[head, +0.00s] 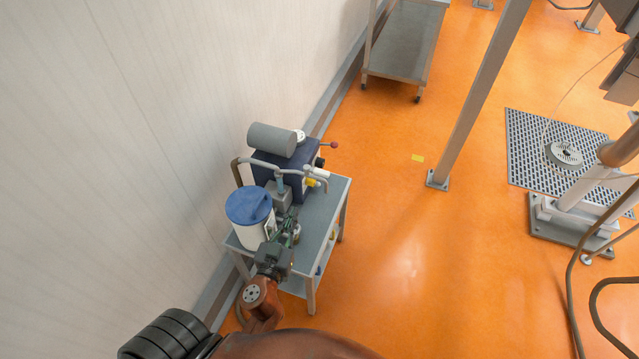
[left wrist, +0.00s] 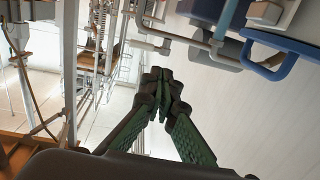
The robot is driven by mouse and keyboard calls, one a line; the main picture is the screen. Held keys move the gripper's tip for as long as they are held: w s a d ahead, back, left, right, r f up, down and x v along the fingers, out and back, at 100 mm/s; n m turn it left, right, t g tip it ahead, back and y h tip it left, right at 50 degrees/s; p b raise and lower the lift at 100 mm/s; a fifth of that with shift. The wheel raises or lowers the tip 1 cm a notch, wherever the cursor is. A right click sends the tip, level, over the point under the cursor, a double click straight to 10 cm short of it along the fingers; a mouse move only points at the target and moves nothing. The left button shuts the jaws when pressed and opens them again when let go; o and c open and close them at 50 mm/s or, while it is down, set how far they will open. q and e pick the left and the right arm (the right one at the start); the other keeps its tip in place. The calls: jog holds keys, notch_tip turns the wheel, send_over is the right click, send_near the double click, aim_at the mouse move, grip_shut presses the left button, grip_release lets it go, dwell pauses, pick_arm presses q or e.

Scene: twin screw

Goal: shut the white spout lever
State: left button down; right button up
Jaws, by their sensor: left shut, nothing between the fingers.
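The white spout lever (head: 321,172) shows small at the end of the grey pipe, on the right side of the machine on the cart in the head view. My left gripper (head: 291,217) is below and left of it, in front of the machine, apart from the lever. In the left wrist view my left gripper (left wrist: 160,84) has its green-padded fingers together at the tips with nothing between them. A grey pipe (left wrist: 192,41) runs above the fingertips there; I cannot make out the lever for certain in that view. My right gripper is not in view.
A white bucket with a blue lid (head: 248,205) stands on the grey cart (head: 330,203), left of my gripper. A dark blue machine (head: 270,165) with a grey cylinder (head: 271,139) stands behind. The wall (head: 110,150) is close on the left. Orange floor (head: 420,260) is open to the right.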

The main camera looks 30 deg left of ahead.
pick_arm(q)
jog(key=d+h, duration=0.1)
jog(key=w+d+m+t, duration=0.1)
jog(key=shift+d+h, duration=0.4)
jog(key=p, duration=0.4)
send_near(322, 176)
jog(key=x, duration=0.6)
jog(key=shift+d, duration=0.1)
jog(key=shift+w, duration=0.45)
